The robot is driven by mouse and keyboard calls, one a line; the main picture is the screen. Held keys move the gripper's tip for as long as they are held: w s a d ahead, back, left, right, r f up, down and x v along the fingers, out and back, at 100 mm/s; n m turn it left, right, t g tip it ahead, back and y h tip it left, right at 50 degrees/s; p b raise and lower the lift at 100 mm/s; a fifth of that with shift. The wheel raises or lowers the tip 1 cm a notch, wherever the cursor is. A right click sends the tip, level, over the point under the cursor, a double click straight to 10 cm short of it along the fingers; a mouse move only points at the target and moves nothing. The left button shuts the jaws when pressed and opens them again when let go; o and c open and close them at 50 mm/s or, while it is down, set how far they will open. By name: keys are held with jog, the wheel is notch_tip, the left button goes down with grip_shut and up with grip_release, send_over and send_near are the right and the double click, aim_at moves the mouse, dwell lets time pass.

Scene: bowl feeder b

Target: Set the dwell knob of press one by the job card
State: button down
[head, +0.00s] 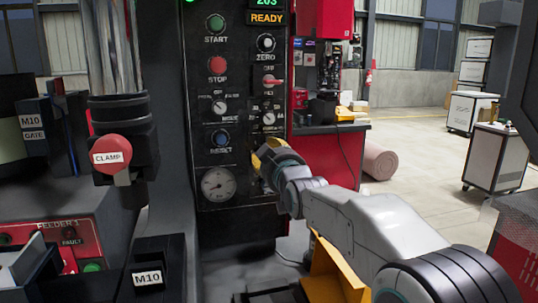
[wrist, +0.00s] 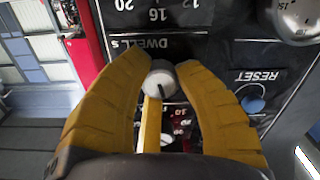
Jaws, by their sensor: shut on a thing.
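The dwell knob (wrist: 160,72) is a small pale round knob with a dark pointer line, in the upper middle of the wrist view. Beside it, the upside-down dwell label (wrist: 145,43) and scale numbers 12, 16 and 20 show on the black panel. My gripper (wrist: 161,78) has its yellow fingers closed on the knob's two sides. In the head view my gripper (head: 268,155) reaches the lower right of the press panel (head: 240,100) and hides the knob. I cannot make out a job card.
The reset button (head: 221,137), a gauge (head: 218,184), the stop button (head: 217,65) and a red-handled switch (head: 272,82) are close by on the panel. A clamp button (head: 112,155) stands to the left. Open floor (head: 420,150) lies to the right.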

jog(key=shift+f+b, duration=0.15)
jog(key=shift+b, duration=0.2)
jog(key=m+b, duration=0.2)
jog(key=b, duration=0.1)
jog(key=shift+f, duration=0.15)
jog(key=shift+m+b, duration=0.9)
jog(key=shift+b, duration=0.35)
jog(key=m, duration=0.1)
jog(key=m+b, duration=0.1)
jog(key=m, duration=0.1)
jog(key=shift+r+b, duration=0.25)
jog(key=shift+b, duration=0.05)
jog(key=shift+r+m+b, duration=0.1)
jog(key=shift+m+b, duration=0.2)
jog(key=shift+m, duration=2.2)
jog(key=c, duration=0.9)
grip_release()
jog(key=shift+w, duration=0.1)
jog(key=shift+o, duration=0.2)
